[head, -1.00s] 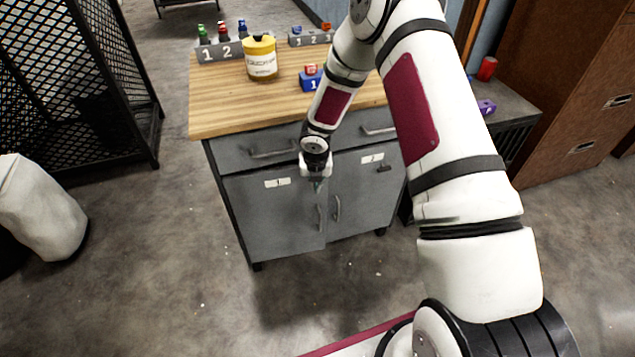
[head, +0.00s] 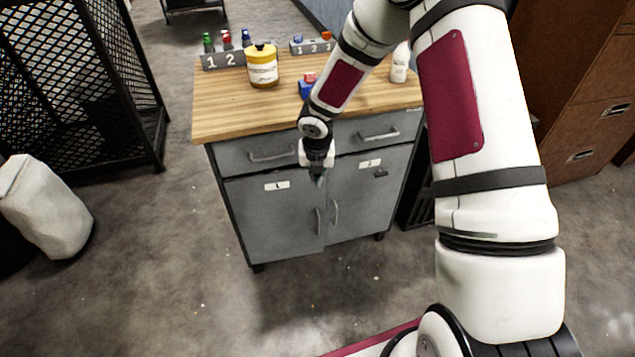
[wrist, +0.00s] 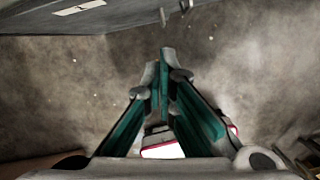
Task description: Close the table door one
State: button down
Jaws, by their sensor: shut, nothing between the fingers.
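The grey table door one (head: 272,220) is the left door of the wood-topped cabinet, with a white "1" label (head: 277,185) and an upright handle (head: 319,221) by its right edge. It looks flush or nearly flush with door two (head: 366,195); a small gap cannot be ruled out. My gripper (head: 318,180) is shut and empty, in front of the upper area where the two doors meet. Whether it touches the door is unclear. In the wrist view, the shut fingers (wrist: 165,55) point toward the floor, and a grey cabinet face with a white label (wrist: 80,7) shows at top left.
Two drawers with bar handles (head: 270,156) sit above the doors. A mesh cage stands left. The floor in front is clear.

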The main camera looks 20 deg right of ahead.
jog(key=s+d+f+m+t+b, duration=0.1)
jog(key=d+f+m+b, duration=0.15)
jog(key=m+b, duration=1.05)
jog(key=d+f+m+t+b, duration=0.1)
jog(key=d+f+m+b, duration=0.3)
jog(key=m, duration=1.6)
jog(key=w+a+f+b, duration=0.1)
jog(key=w+f+b, duration=0.4)
jog(key=w+f, duration=0.2)
jog(key=shift+w+a+f+m+b, duration=0.15)
jog(key=shift+w+f+m+b, duration=0.2)
jog(key=shift+f, duration=0.4)
